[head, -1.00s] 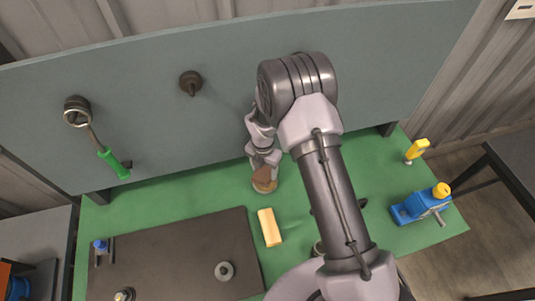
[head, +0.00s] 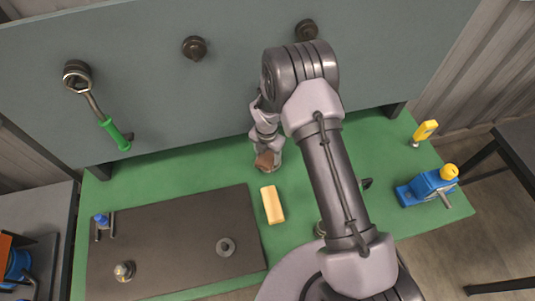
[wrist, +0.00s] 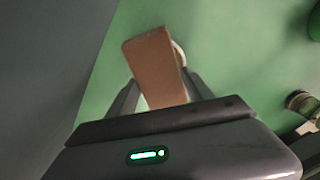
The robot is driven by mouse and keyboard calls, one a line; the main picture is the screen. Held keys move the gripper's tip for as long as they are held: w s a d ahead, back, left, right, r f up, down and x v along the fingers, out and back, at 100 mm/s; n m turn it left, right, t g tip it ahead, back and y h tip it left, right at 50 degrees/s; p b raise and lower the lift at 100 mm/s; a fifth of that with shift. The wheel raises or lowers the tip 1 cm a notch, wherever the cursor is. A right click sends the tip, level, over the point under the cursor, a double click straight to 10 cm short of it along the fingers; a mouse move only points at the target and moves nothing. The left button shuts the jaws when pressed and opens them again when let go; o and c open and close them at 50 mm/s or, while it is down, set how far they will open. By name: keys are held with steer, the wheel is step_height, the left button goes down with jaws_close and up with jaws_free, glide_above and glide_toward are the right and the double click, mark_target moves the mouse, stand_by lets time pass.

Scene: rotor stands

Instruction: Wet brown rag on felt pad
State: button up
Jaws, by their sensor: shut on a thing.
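My gripper (head: 266,150) is shut on a brown rag (head: 264,160) near the foot of the grey back panel. In the wrist view the rag (wrist: 153,60) is a stiff-looking flat brown piece between the two fingers. A small pale round-rimmed thing (wrist: 179,52) shows partly behind the rag, mostly hidden; I cannot tell whether they touch. The wide dark pad (head: 165,245), which looks like the felt pad, lies flat at the front left of the green bench, apart from my gripper. I cannot tell whether the rag is wet.
A pale yellow block (head: 272,205) lies right of the pad. A grey ring (head: 225,247) and a small fitting (head: 124,271) sit on the pad. A green-handled wrench (head: 115,133) hangs on the panel. A blue vise-like tool (head: 427,187) stands at right. My arm hides part of the bench.

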mark_target(267, 156)
steer(key=shift+f+b, duration=0.6)
stand_by(1.6)
steer(key=shift+r, duration=0.1)
jaws_close()
step_height(267, 156, up, 7)
steer(key=p, duration=0.4)
